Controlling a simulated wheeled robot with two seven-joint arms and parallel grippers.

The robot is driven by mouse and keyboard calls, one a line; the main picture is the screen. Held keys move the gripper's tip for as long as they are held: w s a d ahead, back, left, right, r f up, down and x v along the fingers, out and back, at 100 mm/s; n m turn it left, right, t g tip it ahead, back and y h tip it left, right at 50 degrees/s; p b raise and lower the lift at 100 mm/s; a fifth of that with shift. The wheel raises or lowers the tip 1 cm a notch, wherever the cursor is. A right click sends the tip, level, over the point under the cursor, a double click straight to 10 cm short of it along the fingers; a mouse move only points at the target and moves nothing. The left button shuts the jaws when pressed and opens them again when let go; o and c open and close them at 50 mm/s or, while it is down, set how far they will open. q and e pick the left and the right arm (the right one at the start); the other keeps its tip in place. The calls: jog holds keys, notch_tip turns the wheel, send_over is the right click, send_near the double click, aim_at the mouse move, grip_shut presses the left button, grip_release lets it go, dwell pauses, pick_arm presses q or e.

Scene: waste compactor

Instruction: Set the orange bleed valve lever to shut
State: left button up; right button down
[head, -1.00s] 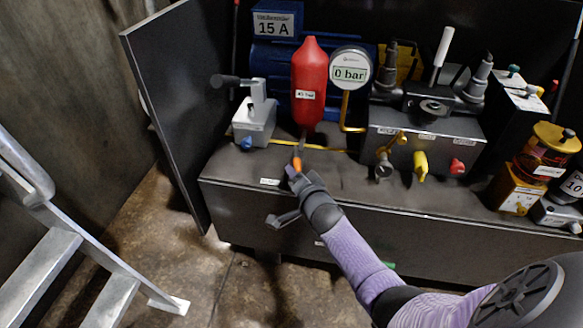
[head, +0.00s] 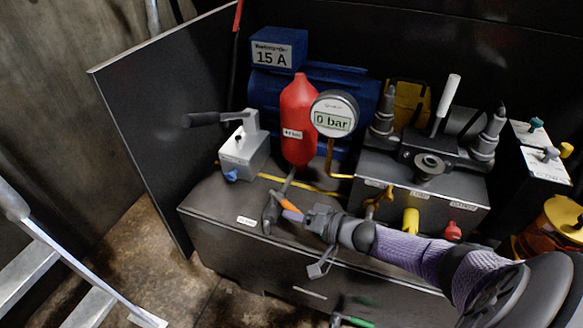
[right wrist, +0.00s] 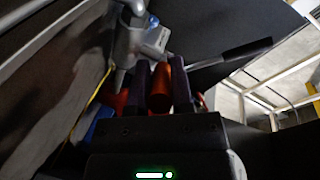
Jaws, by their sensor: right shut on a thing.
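The bleed valve's orange lever (head: 290,206) shows just below the red bottle, on the front part of the black cabinet top. It lies to the right of the dark grey valve body (head: 270,213). My right gripper (head: 302,213) reaches in from the right and is shut on the lever's end. In the right wrist view the orange lever (right wrist: 161,85) sits between the two dark fingers. The fingers hide part of the lever. My left gripper is not in view.
The red bottle (head: 298,120) stands behind the valve, beside a gauge (head: 334,113) reading 0 bar. A grey hand pump (head: 244,155) is to the left. A valve block (head: 425,190) with yellow and red knobs is to the right, close to my arm.

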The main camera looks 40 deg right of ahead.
jog(key=shift+d+f+n+g+y+b, duration=0.2)
jog(key=shift+d+n+g+y+b, duration=0.2)
jog(key=shift+n+y+b, duration=0.15)
jog(key=shift+r, duration=0.1)
jog(key=c, duration=0.5)
grip_release()
jog(key=shift+r, duration=0.1)
jog(key=p+v, duration=0.4)
jog(key=v, duration=0.5)
jog(key=shift+s+d, duration=0.25)
jog(key=shift+d, duration=0.05)
jog(key=shift+s, duration=0.15)
